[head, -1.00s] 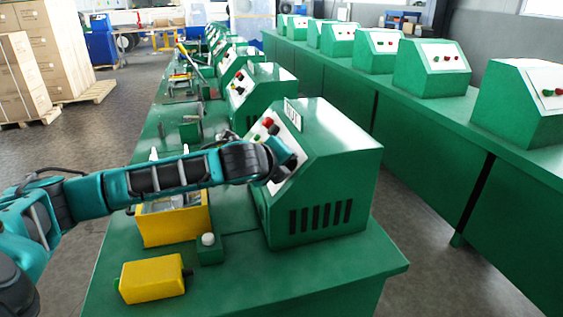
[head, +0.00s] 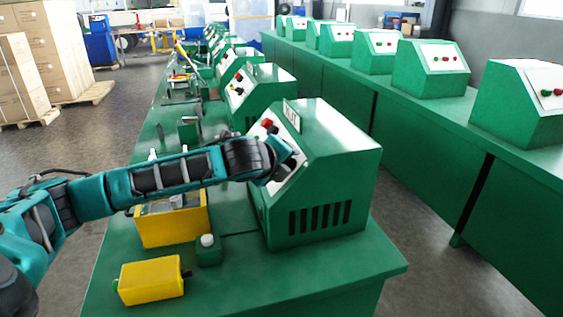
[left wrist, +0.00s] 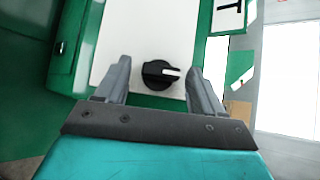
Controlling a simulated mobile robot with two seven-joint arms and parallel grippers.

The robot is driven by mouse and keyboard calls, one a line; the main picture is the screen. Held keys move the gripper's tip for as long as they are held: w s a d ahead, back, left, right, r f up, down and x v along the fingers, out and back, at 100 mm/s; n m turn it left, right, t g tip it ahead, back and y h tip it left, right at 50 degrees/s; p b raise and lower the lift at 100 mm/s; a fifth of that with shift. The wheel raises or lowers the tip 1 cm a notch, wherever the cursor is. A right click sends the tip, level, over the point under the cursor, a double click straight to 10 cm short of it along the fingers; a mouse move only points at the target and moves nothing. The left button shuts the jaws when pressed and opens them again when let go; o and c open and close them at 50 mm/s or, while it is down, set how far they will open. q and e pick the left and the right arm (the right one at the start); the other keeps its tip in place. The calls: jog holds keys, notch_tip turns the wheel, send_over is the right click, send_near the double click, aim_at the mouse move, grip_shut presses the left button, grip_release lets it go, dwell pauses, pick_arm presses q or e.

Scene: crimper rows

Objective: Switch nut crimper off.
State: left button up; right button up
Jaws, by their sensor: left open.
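The nut crimper (head: 335,160) is the nearest green box on the left bench, with a sloped white panel and a label ending in T (left wrist: 229,14). On its panel in the left wrist view is a black rotary knob (left wrist: 155,76) whose white mark points right. My left gripper (left wrist: 158,72) is open, with one finger on each side of the knob and a gap to each. In the head view my left gripper (head: 287,162) is at the panel and hides the knob. A red button (head: 266,123) shows higher on the panel. My right gripper is not in view.
A yellow open box (head: 172,228), a yellow block (head: 151,280) and a small green box with a white button (head: 208,250) are on the bench below my arm. More green machines (head: 262,92) stand behind in a row. A second bench (head: 430,165) is across the aisle.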

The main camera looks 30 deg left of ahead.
pick_arm(q)
jog(key=shift+s, duration=0.1)
jog(key=v, duration=1.2)
jog(key=shift+s+r, duration=0.3)
jog(key=shift+d, duration=0.1)
jog(key=d+f+n+h, duration=0.7)
jog(key=d+f, duration=0.5)
jog(key=f, duration=0.5)
jog(key=s+d+f+n+g+y, duration=0.1)
jog(key=s+d+f+n+y, duration=0.1)
jog(key=s+f+n, duration=1)
notch_tip(320, 180, down, 5)
jog(key=shift+s+d+r+y, duration=0.1)
jog(key=shift+s+d+y, duration=0.25)
jog(key=shift+s, duration=0.3)
jog(key=shift+a, duration=0.1)
